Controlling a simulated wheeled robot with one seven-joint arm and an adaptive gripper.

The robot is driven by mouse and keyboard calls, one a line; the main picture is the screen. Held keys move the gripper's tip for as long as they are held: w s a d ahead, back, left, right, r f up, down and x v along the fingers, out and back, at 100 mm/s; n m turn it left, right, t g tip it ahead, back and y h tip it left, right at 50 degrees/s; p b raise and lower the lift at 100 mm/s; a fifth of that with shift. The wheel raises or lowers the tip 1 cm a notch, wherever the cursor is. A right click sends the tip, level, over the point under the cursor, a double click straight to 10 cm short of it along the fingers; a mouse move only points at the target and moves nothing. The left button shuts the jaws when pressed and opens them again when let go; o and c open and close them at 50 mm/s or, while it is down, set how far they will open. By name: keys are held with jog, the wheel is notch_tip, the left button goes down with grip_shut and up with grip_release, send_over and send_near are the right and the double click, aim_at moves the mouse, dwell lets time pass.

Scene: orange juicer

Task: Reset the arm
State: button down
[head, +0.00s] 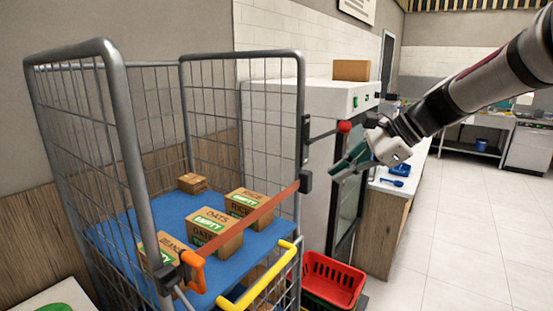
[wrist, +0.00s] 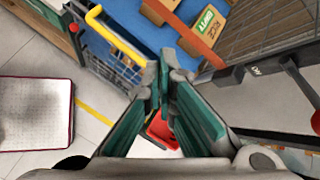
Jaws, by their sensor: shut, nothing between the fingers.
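My arm (head: 480,85) reaches in from the upper right in the head view. My gripper (head: 338,174) hangs in the air in front of the tall white machine (head: 285,105), beside its red-knobbed lever (head: 344,127). In the wrist view the fingertips of my gripper (wrist: 163,72) are together, with green pads and nothing held. The red knob also shows in the wrist view (wrist: 315,121), to the right of the fingers and apart from them.
A wire roll cage (head: 115,130) with a blue shelf holds several cartons, with an orange strap (head: 250,218) across it. Red baskets (head: 332,281) stand on the floor by the machine. A wooden counter (head: 383,225) stands behind. The tiled floor (head: 460,240) at right is clear.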

jog(key=s+d+f+n+h+b, duration=0.1)
jog(key=s+f+n+h, duration=0.1)
jog(key=s+n, duration=0.3)
jog(key=s+d+f+n+t+h+b, duration=0.1)
jog(key=s+d+f+n+h, duration=0.1)
jog(key=s+n, duration=0.4)
jog(key=s+d+f+n+h+b, duration=0.1)
jog(key=s+f+n+h, duration=0.2)
jog(key=s, duration=1)
jog(key=n+h, duration=0.1)
jog(key=n, duration=0.1)
jog(key=shift+s+d+f+n+t+b, duration=0.2)
jog(key=shift+d+f+n+t+b, duration=0.1)
jog(key=shift+f+t+b, duration=0.1)
